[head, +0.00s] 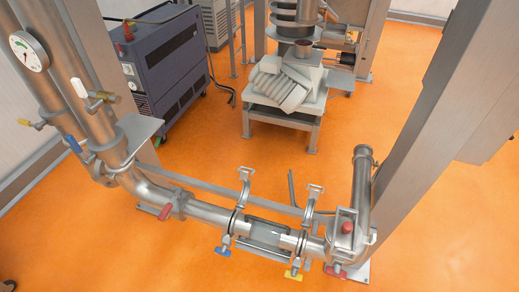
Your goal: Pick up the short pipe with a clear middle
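The short pipe with a clear middle (267,234) sits low in the centre of the head view, in line with the steel piping on both sides. Its middle looks glassy and its ends are metal. A clamp with an upright loop stands at its left end (243,190), and another stands at its right end (310,205). I cannot tell whether the clamps are tight or loose. A blue wing handle (223,251) and a yellow one (293,275) hang below the pipe. Neither of my grippers shows in this view.
Steel pipes with a gauge (30,51) rise at the left. A vertical pipe (362,195) stands at the right beside a thick slanted steel post (440,110). A dark blue cabinet (165,60) and a stand with pale blocks (285,90) are behind. Orange floor lies open in front.

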